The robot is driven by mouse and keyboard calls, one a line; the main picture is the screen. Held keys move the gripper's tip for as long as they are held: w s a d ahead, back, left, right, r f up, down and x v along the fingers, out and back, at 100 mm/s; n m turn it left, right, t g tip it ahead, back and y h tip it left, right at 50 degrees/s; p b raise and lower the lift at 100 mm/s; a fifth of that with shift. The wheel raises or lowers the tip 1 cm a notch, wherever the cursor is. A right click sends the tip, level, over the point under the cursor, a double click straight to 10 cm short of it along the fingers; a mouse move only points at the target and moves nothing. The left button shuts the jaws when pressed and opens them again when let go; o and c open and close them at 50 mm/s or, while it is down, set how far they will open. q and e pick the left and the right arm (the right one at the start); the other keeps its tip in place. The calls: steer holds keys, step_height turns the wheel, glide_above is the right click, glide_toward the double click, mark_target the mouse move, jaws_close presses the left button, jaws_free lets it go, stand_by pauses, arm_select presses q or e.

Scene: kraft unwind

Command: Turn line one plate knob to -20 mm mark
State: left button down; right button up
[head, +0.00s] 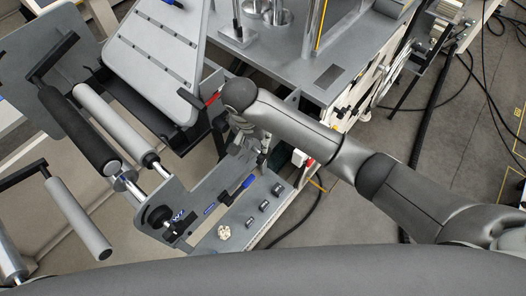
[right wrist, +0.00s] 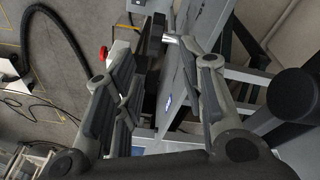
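My right gripper (head: 250,145) hangs over the side frame of the machine in the head view, below its dark wrist. In the right wrist view the right gripper (right wrist: 165,65) has its fingers spread, on either side of a grey plate (right wrist: 178,95) seen nearly edge-on and a black part (right wrist: 153,42). I cannot tell whether a finger touches them. A black round knob (head: 158,216) sits on the grey side plate (head: 150,188) in the head view. I cannot tell whether this is the line one plate knob, and no mm scale is readable. My left gripper is not in view.
A blue-handled lever (head: 240,187) and several small black parts lie on the grey deck (head: 232,235). Rollers (head: 80,130) and a tilted grey panel (head: 155,60) stand to the left. A red button (right wrist: 103,53) shows on a white box. Cables lie on the floor.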

mark_target(264, 156)
steer(key=n+b, duration=0.2)
steer(key=n, duration=0.6)
steer(key=w+d+n+b, duration=0.1)
steer(key=n+b, duration=0.2)
steer(key=n, duration=0.4)
steer(key=w+n+g+y+b, duration=0.1)
steer(key=n+b, duration=0.2)
steer(key=n, duration=0.5)
steer(key=shift+d+f+n, duration=0.3)
steer(key=shift+d, duration=0.05)
steer(key=n+b, duration=0.1)
steer(key=n, duration=0.2)
steer(key=shift+d, duration=0.15)
steer(key=n, duration=0.1)
steer(key=n+b, duration=0.1)
steer(key=n, duration=0.2)
steer(key=shift+s+d+r+g, duration=0.1)
steer(key=shift+d+r+g, duration=0.1)
steer(key=shift+r+g, duration=0.1)
steer(key=shift+f+n, duration=0.3)
steer(key=shift+f, duration=0.05)
step_height(264, 156, down, 10)
steer(key=shift+f+p, duration=0.1)
steer(key=shift+p, duration=0.8)
steer(key=shift+c, duration=0.4)
